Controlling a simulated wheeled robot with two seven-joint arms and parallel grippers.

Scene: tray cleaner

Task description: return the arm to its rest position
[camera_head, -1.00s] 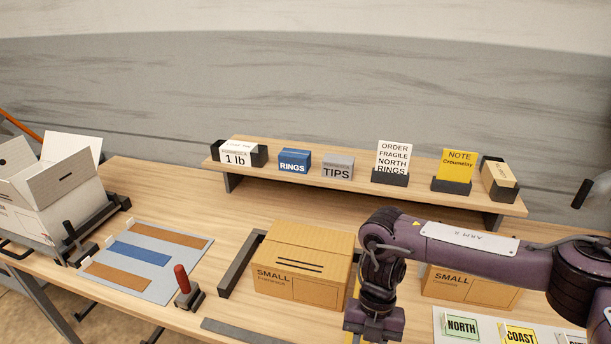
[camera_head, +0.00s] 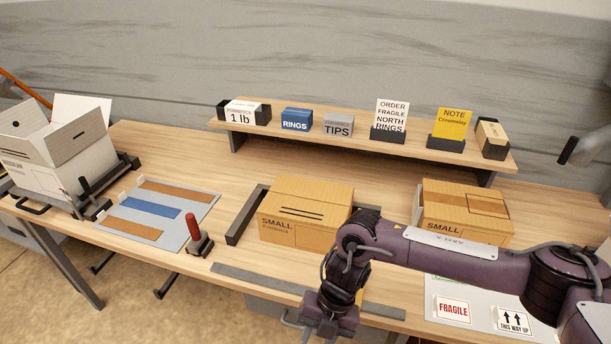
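My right arm comes in from the right and reaches across the front right of the table (camera_head: 380,280). Its purple wrist hangs down at the table's front edge, and the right gripper (camera_head: 328,325) is at the bottom of the picture. Its fingertips are cut off or hidden, so I cannot tell whether it is open or shut. It is in front of the small cardboard box (camera_head: 290,235) and apart from it. A second small box (camera_head: 465,212) stands behind the forearm. My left gripper is not in view.
A shelf (camera_head: 300,138) at the back holds cards and small blocks. A white open box (camera_head: 60,150) stands at the far left. A label sheet (camera_head: 480,318) is partly under my arm.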

